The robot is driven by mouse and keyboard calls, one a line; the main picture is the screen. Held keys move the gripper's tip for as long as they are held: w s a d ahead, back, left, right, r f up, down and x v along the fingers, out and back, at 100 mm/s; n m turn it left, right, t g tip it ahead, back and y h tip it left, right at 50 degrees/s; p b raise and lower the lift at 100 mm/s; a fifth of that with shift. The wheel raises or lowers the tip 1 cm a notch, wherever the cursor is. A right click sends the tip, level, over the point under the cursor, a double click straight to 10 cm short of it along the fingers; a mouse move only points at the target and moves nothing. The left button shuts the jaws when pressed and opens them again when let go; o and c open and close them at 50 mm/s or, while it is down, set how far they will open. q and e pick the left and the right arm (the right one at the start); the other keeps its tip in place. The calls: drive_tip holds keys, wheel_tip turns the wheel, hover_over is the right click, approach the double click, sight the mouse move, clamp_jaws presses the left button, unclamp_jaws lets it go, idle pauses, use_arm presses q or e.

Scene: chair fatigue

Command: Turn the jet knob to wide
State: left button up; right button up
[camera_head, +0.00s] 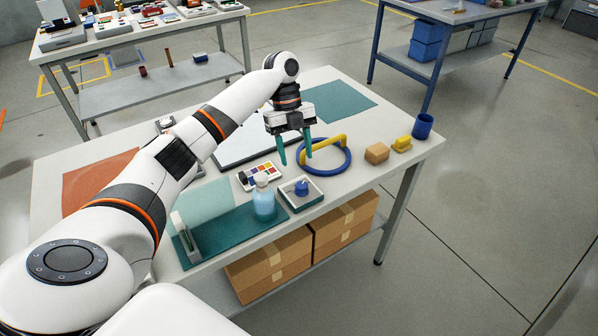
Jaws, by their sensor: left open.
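A small blue knob (301,188) stands on a pale square plate with a dark border (287,201) near the front edge of the table. Its markings are too small to read. My left gripper (294,160) points down with two green fingers spread apart. It is open and empty, and appears above and behind the knob, not touching it. A clear bottle with pale blue liquid (264,203) stands just left of the knob plate. My right gripper is not in view.
A blue ring (346,165) with a yellow bar (328,142) lies right of the gripper. A colour palette (258,176), a tan block (377,153), a yellow item (402,144) and a blue cup (423,126) are nearby. Cardboard boxes (268,265) sit on the lower shelf.

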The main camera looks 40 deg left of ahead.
use_arm(q)
drive_tip(key=shift+v, duration=2.1)
